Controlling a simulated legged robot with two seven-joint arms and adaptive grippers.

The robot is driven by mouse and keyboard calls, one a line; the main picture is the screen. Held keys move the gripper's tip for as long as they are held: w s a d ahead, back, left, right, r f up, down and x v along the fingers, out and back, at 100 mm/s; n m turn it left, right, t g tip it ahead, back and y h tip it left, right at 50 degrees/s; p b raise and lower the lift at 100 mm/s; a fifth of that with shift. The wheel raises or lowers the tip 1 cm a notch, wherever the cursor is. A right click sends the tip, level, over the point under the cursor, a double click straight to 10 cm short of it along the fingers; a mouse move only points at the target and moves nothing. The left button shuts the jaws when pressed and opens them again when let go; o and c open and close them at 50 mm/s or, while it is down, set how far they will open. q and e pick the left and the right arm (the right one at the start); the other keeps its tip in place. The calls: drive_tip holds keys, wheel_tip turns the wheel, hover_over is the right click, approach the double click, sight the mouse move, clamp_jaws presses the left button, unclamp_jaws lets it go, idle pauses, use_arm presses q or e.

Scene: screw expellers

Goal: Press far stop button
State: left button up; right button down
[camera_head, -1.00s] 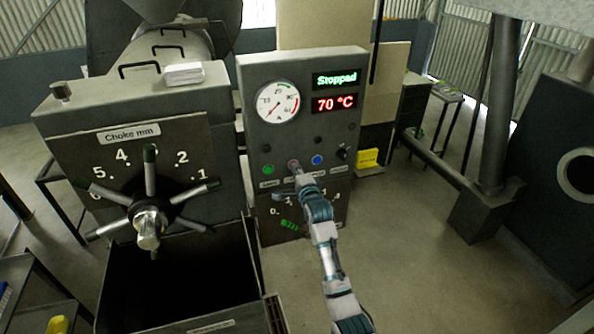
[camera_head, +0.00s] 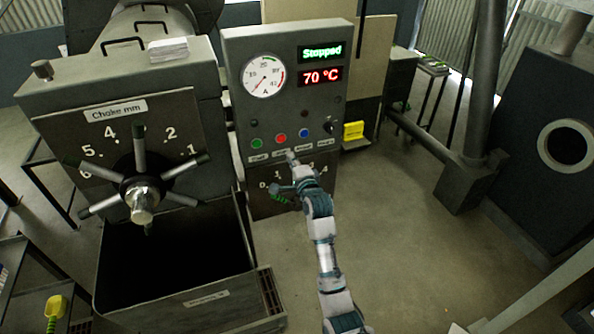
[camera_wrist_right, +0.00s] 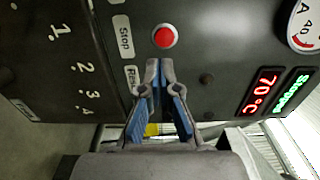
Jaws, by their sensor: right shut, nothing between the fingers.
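The control panel (camera_head: 240,75) stands at the middle of the head view. Its displays read "Stopped" (camera_head: 321,53) and 70 °C. The red stop button (camera_head: 281,138) sits between a green button (camera_head: 257,143) and a blue button (camera_head: 304,132). In the right wrist view the red button (camera_wrist_right: 164,37) is beside the label "Stop" and just ahead of the fingertips. My right gripper (camera_head: 291,156) is shut and empty, just below the red button in the head view; it also shows in the wrist view (camera_wrist_right: 159,66). A small gap shows between fingertips and button. My left gripper is not in view.
The choke wheel (camera_head: 140,185) with several spokes juts out left of the panel. Below it is an open dark bin (camera_head: 235,300). A yellow box (camera_head: 353,130) is right of the panel. Open floor (camera_head: 400,240) lies to the right.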

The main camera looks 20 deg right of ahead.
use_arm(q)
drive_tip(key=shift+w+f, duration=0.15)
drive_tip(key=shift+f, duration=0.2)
use_arm(e)
drive_tip(key=s, duration=0.5)
drive_tip(key=shift+r, duration=0.2)
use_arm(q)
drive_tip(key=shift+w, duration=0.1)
use_arm(e)
drive_tip(key=shift+s, duration=0.15)
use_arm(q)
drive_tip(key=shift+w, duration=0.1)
use_arm(e)
drive_tip(key=shift+d, duration=0.15)
